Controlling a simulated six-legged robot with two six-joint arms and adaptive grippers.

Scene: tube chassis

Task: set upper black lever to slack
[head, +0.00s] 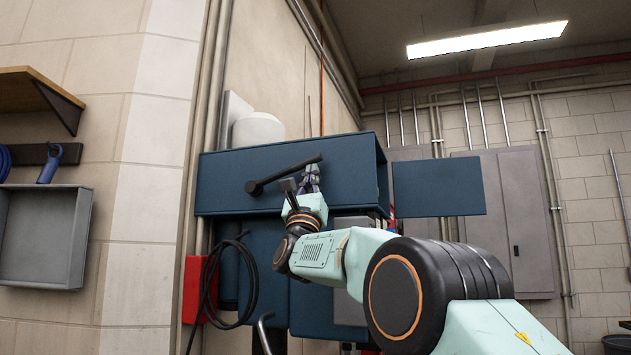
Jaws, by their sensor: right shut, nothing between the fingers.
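The upper black lever (283,174) is on the front of a long dark blue box (230,168). Its round hub is at the left, and its handle slants right and slightly up. My right gripper (307,178) is just under the right part of the handle, pointing up at the box. Its fingers are shut with nothing between them. I cannot tell whether they touch the lever. My left gripper is not in view.
A blue panel (440,187) sticks out to the right of the box. A black cable (246,290) hangs below left, near a red box (191,290). A bent grey bar (264,328) is lower down. A grey tray (45,237) is on the left wall.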

